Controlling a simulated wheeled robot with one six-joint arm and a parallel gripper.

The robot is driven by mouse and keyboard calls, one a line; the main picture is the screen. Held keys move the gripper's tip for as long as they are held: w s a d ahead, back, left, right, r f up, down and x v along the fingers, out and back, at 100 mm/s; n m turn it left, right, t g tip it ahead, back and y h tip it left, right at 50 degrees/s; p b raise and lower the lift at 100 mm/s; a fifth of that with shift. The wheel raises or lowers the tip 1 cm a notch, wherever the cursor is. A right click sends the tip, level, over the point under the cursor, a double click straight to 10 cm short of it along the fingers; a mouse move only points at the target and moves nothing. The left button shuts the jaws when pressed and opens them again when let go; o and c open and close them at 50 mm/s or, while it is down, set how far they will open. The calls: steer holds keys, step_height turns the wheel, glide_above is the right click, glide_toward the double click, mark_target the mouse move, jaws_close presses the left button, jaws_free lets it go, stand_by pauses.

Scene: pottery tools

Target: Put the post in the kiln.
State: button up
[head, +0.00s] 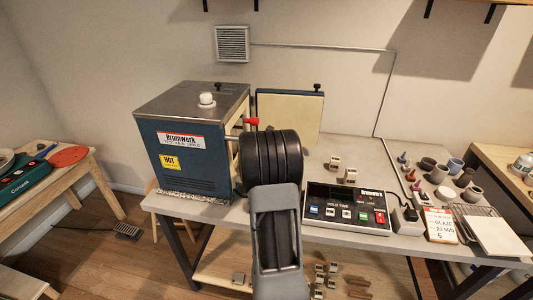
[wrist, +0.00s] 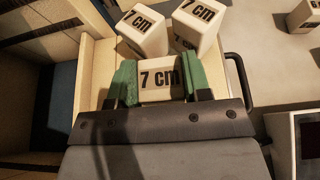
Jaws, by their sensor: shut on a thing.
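The kiln (head: 185,150) is a dark blue box with a grey metal top at the left of the bench in the head view. Its door (head: 300,112) stands open, cream inner face showing. In the wrist view my gripper (wrist: 158,85) is shut on a pale post (wrist: 155,68) marked "7 cm", held between green pads. Two more "7 cm" posts (wrist: 143,33) (wrist: 196,28) stand just beyond it, close together. A cream surface with a black handle lies around them. In the head view my arm hides the gripper and held post.
More posts (head: 350,175) stand on the bench (head: 330,235), right of the kiln. A controller box (head: 347,210) with buttons lies near the front edge. Small cups and cones (head: 425,165) crowd the right end. A side table (head: 95,205) stands left.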

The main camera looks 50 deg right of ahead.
steer(key=shift+f+b, duration=0.2)
steer(key=shift+b, duration=0.1)
steer(key=o, duration=1)
steer(key=shift+r, duration=0.15)
steer(key=shift+r+p, duration=0.2)
steer(key=shift+p, duration=0.25)
steer(key=b+v, duration=0.1)
steer(key=v, duration=1.1)
steer(key=shift+b, duration=0.3)
